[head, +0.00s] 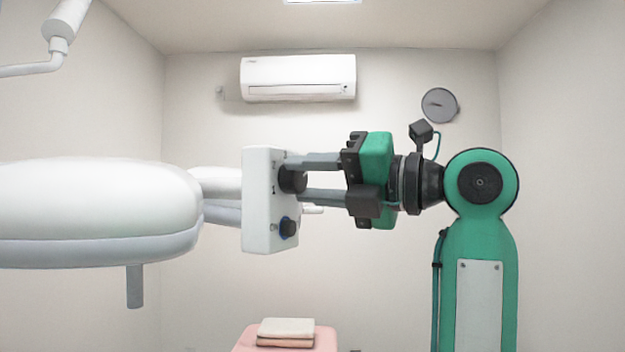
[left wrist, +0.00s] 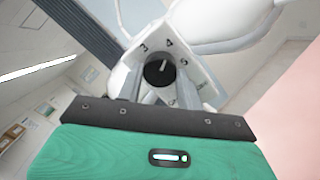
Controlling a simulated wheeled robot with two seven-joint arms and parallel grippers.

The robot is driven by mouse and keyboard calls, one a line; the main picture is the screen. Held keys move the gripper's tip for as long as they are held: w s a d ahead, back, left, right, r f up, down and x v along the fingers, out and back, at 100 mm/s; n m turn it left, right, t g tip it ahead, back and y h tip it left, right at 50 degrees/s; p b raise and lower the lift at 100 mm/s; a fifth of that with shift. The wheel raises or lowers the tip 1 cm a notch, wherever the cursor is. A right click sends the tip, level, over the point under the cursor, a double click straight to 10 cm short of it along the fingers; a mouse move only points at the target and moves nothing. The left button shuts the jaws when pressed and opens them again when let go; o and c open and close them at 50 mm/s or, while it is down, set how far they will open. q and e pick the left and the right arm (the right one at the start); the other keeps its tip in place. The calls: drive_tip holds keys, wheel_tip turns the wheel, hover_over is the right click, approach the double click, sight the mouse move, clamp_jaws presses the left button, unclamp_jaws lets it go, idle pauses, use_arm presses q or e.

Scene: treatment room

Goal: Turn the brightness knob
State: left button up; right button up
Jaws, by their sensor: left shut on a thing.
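A white control box (head: 263,205) is on the side of a large white lamp head (head: 100,212). The box has an upper black knob (head: 292,181) and a lower dark knob with a blue ring (head: 288,227). My left gripper (head: 295,178) comes from the right, with its grey fingers above and below the upper knob, shut on it. In the left wrist view the black knob (left wrist: 160,72) carries a light pointer line, and printed numbers stand around it on the white panel. I cannot read which knob is labelled brightness. My right gripper is out of view.
A pale arm joins the lamp head behind the box. A pink couch (head: 246,342) with folded towels (head: 286,327) stands below. An air conditioner (head: 298,78) and a round grey wall disc (head: 439,105) are on the back wall. Space under the box is clear.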

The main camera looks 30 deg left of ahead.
use_arm(q)
drive_tip(key=o, duration=1)
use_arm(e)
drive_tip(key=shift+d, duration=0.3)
use_arm(q)
drive_tip(key=w+d+b, duration=0.2)
drive_tip(key=d, duration=1.1)
drive_tip(key=shift+d+f, duration=0.35)
drive_tip(key=shift+f, duration=0.05)
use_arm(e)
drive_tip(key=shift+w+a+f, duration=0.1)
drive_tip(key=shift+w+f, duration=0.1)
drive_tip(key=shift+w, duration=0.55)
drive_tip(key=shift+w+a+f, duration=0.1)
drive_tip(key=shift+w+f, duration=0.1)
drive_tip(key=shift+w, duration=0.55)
